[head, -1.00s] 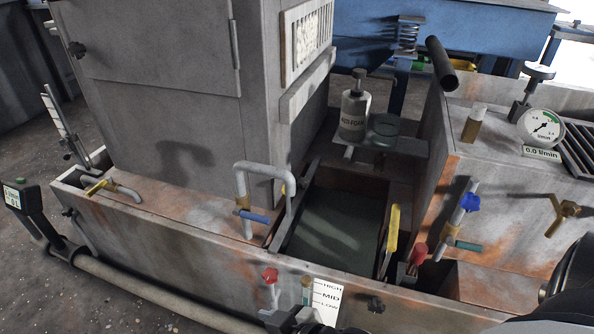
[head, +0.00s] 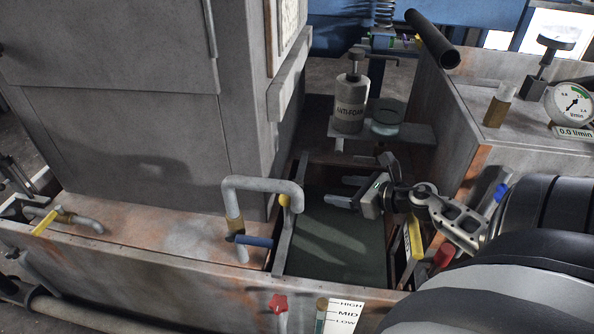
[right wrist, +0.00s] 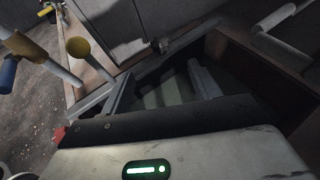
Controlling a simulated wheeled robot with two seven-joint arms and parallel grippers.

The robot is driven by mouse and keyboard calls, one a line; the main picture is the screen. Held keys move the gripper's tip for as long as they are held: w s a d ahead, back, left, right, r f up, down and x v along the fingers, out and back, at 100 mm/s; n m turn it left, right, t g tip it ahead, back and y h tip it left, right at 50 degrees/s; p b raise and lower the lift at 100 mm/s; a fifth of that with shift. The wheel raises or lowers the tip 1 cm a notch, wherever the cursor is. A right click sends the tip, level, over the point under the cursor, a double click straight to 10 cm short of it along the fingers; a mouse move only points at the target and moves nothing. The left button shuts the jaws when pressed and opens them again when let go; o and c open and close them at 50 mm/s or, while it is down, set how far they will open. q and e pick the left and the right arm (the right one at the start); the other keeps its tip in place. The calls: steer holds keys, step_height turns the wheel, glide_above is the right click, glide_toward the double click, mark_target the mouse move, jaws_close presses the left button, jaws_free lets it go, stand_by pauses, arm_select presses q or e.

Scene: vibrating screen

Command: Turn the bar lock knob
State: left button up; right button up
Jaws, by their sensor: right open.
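A yellow round knob (head: 284,200) stands at the upper end of a grey bar beside the dark tank, next to the bent grey pipe. In the right wrist view a yellow knob (right wrist: 78,47) on a pale stem shows at upper left, apart from the fingers. I cannot tell for sure that this is the bar lock knob. My right gripper (head: 346,191) is over the dark tank, to the right of the yellow knob, open and empty, its fingers pointing left. In the right wrist view the open fingers (right wrist: 160,78) reach over the tank. My left gripper is not in view.
The bent pipe (head: 262,184) with a blue handle (head: 254,240) stands left of the tank. A red knob (head: 278,303) and level scale (head: 342,316) are at the front. The anti-foam bottle (head: 350,103) and a glass dish (head: 387,118) stand behind the tank. A large cabinet (head: 130,140) blocks the left.

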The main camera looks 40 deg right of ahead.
arm_select(q)
steer(key=b, duration=0.1)
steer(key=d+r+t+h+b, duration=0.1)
steer(key=b, duration=0.1)
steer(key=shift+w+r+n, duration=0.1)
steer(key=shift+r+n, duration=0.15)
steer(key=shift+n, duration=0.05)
arm_select(e)
steer(key=x, duration=1.3)
steer(key=shift+w+a+f, duration=0.1)
steer(key=shift+w+f, duration=0.05)
steer(key=shift+w, duration=0.2)
